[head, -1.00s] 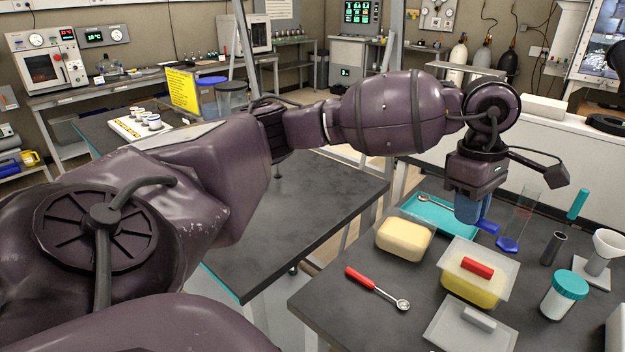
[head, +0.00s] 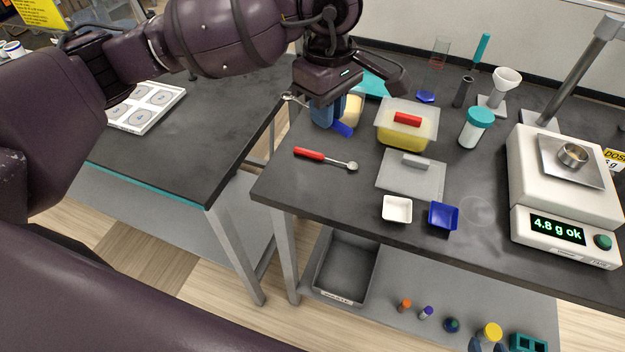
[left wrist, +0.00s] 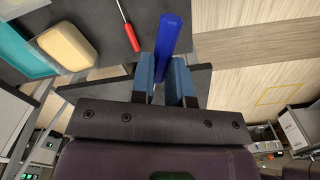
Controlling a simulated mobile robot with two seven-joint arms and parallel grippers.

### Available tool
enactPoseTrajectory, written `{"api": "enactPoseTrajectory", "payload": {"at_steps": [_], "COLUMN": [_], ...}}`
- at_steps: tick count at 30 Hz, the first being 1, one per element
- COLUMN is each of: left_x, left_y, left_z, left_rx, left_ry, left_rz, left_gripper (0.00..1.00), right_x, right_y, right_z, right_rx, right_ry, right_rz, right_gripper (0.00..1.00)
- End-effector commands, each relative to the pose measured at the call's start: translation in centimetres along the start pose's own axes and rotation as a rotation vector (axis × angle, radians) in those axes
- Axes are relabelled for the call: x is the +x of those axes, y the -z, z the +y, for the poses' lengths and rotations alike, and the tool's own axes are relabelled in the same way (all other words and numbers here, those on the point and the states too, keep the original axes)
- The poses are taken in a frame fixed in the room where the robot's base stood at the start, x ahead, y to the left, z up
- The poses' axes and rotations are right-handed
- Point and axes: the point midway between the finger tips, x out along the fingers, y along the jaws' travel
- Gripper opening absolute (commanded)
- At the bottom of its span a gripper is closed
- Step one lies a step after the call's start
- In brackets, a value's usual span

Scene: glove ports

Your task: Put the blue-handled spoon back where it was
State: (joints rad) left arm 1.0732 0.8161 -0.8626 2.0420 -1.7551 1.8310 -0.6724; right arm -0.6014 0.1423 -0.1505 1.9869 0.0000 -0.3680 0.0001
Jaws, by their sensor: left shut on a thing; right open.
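My left gripper (head: 326,116) is shut on the blue-handled spoon (head: 343,129); the metal bowl end shows to the gripper's left. In the left wrist view the blue handle (left wrist: 172,32) sticks out from between the fingers (left wrist: 166,75). The spoon is held above the left edge of the dark bench, with floor showing behind part of it in the wrist view. A teal tray (head: 373,86) lies at the back of the bench, partly hidden by my arm; it also shows in the wrist view (left wrist: 14,52). My right gripper is not in view.
A red-handled spoon (head: 310,154) lies near the bench's left side. A yellow tub (head: 402,138), grey lid (head: 412,180), white dish (head: 397,208), blue dish (head: 443,215) and scale (head: 565,170) stand to the right. A second table (head: 215,120) stands left across a gap.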

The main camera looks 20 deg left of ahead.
Motion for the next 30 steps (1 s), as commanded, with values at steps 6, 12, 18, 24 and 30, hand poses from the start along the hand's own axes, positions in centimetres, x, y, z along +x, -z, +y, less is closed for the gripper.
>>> {"api": "enactPoseTrajectory", "payload": {"at_steps": [6,12,18,24,30], "left_x": [5.0,9.3,12.7,13.9,15.9], "left_y": [0.0,0.0,0.1,0.1,0.1], "left_z": [-0.1,-0.1,-0.1,0.0,-0.1], "left_rx": [-0.002,-0.002,-0.002,-0.001,-0.003], "left_ry": [0.006,0.006,0.003,0.0,0.004], "left_rz": [-0.004,-0.004,-0.002,-0.002,-0.002], "left_gripper": [0.0,0.0,0.0,0.0,0.0], "right_x": [0.3,0.3,0.1,-0.1,-0.1], "right_y": [0.5,0.5,0.1,-0.6,-1.0], "right_z": [0.2,0.1,0.1,-0.1,-0.1], "right_rx": [-0.007,-0.007,-0.004,0.005,0.005], "right_ry": [0.0,0.001,0.0,-0.002,-0.002], "right_rz": [0.011,0.013,0.006,-0.008,-0.015], "right_gripper": [0.41,0.41,0.41,0.41,0.41]}}
